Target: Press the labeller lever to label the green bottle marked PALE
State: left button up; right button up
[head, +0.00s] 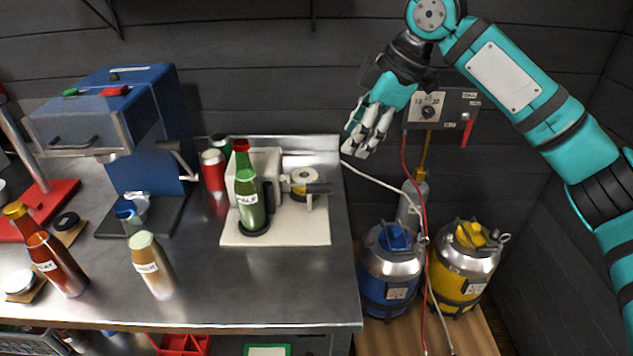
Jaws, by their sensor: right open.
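The green bottle (248,198) has a red cap and a white label patch with dark letters that are hard to read at this size. It stands on a black round pad on the labeller (288,225), a pale base plate with a white housing behind the bottle. The labeller lever (306,188) is a dark handle that points right, in front of a label roll (303,176). My right gripper (362,143) is open and empty. It hangs in the air up and to the right of the labeller, apart from it. My left gripper is not in view.
A blue machine (135,130) stands at the left, with a brown bottle (52,258) and a pale-topped bottle (151,265) in front. Red and green cans stand behind. A regulator panel (442,108), hoses and two kegs (390,265) are right of the steel table (290,292).

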aim_at(321, 186)
jog(key=p+x, duration=0.1)
jog(key=x, duration=1.2)
jog(key=shift+w+a+f, duration=0.2)
jog(key=shift+a+f, duration=0.05)
jog(key=shift+a, duration=0.1)
jog(key=shift+a+f, duration=0.15)
jog(key=shift+f, duration=0.2)
jog(key=shift+w+a+f+p, duration=0.1)
jog(key=shift+f+p, duration=0.15)
jog(key=shift+p, duration=0.05)
jog(key=c, duration=0.8)
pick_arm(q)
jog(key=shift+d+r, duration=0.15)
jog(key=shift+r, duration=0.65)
pick_arm(e)
grip_shut()
